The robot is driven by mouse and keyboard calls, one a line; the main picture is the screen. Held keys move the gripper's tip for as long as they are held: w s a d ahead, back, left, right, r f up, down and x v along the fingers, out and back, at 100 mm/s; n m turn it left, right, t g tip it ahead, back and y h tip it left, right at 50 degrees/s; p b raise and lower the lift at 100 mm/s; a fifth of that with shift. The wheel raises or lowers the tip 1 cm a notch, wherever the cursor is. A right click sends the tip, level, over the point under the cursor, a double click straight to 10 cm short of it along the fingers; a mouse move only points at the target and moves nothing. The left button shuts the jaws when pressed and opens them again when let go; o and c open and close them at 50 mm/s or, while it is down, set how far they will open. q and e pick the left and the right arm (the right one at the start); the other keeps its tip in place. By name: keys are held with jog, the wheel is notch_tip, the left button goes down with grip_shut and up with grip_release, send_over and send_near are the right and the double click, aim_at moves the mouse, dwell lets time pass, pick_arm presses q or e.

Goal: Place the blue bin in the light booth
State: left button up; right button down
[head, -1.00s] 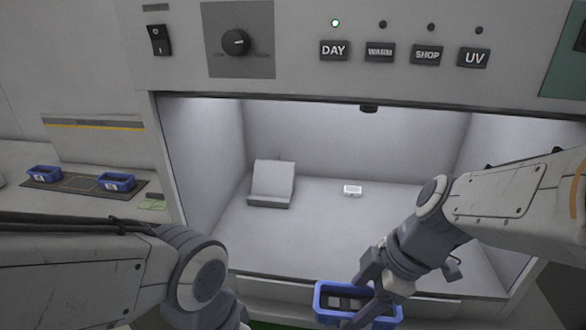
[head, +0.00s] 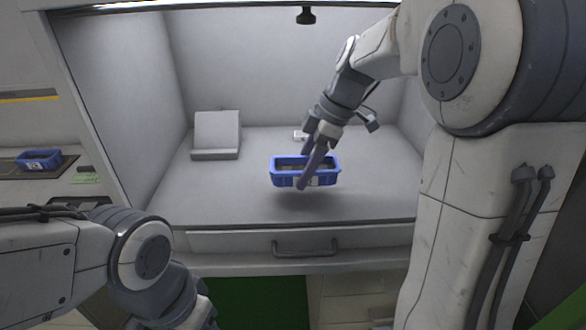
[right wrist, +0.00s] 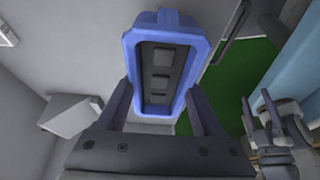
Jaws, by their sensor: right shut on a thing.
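The blue bin (head: 290,179) is inside the light booth (head: 185,203), above its pale floor, with a shadow below.
A grey angled stand (head: 216,134) is at the booth's back left. A small white object (head: 299,135) lies behind the bin, partly hidden by my arm. Another blue bin (head: 40,160) is on a dark mat at left. A drawer handle (head: 305,250) protrudes below the booth floor.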

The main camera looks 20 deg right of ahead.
jog(key=shift+w+d, duration=0.1)
jog(key=shift+w, duration=0.2)
jog(key=shift+w+f, duration=0.25)
jog(key=shift+f+b, duration=0.45)
jog(key=shift+f, duration=1.05)
jog(key=shift+f, duration=0.25)
jog(key=shift+c, duration=0.2)
grip_release()
jog(key=shift+r, duration=0.1)
